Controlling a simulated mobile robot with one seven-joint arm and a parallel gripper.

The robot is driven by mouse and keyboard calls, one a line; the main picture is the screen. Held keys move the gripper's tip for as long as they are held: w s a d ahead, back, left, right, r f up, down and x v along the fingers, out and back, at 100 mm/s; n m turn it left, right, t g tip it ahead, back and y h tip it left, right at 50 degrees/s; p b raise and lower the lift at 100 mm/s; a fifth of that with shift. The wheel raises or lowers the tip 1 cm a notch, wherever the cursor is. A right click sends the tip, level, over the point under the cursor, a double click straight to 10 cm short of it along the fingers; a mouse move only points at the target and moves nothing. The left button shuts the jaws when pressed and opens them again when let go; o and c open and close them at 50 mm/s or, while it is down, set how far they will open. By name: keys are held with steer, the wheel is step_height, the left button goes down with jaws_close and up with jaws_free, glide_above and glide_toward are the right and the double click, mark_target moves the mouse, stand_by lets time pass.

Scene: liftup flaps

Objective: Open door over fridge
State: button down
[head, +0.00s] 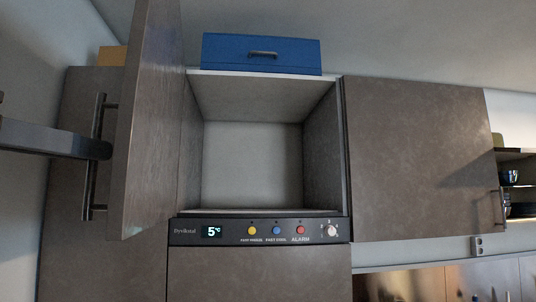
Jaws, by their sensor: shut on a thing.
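The door over the fridge (155,120) stands swung wide open to the left, seen nearly edge-on. The compartment behind it (252,160) is uncovered and looks empty. The door's long vertical bar handle (96,180) is on its outer, left side. My gripper (102,149) comes in from the left edge and is shut on this handle near its middle. The fingertips are dark and partly merge with the handle. The fridge's control panel (258,231), reading 5°C, runs below the compartment.
A blue box with a handle (262,54) stands on top of the cabinet. A closed cabinet door (420,155) is at the right, beside an open shelf with dark bowls (510,178). A tan box (112,57) shows partly behind the open door. A wall is at the far left.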

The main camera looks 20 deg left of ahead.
steer(key=shift+w+a+f, duration=0.1)
steer(key=shift+a+f, duration=0.1)
steer(key=c, duration=2.1)
jaws_free()
steer(key=shift+w, duration=0.15)
steer(key=shift+o, duration=1.2)
steer(key=shift+w+a+f, duration=0.15)
steer(key=shift+w+a, duration=0.15)
steer(key=shift+w, duration=0.1)
steer(key=shift+s+d, duration=0.2)
